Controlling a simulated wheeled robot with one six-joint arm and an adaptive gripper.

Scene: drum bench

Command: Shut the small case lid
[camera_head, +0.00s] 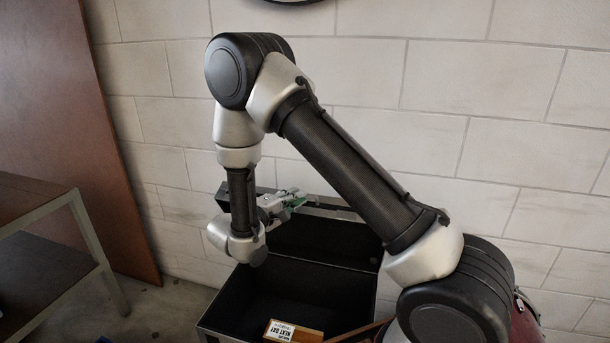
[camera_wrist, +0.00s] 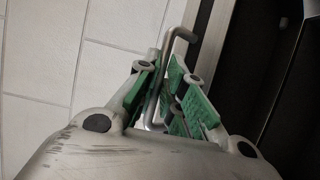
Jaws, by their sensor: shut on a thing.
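The case (camera_head: 236,300) stands open on the floor, its dark inside facing up. Its lid (camera_head: 330,238) stands raised at the back, near the wall, with a dark inner face and a pale rim; it also shows in the wrist view (camera_wrist: 252,50). My gripper (camera_head: 294,201) is at the lid's upper edge. In the wrist view, my gripper's green-padded fingers (camera_wrist: 164,100) are closed around a bent grey metal handle (camera_wrist: 180,36) beside the lid's rim. My arm hides part of the lid and the case's left side.
A small brown box with a white label (camera_head: 290,331) lies inside the case. A shelf bench (camera_head: 45,230) stands at the left, before a reddish-brown panel (camera_head: 95,130). A pale block wall (camera_head: 480,120) is close behind the lid. A dark red round thing (camera_head: 524,318) shows at the lower right.

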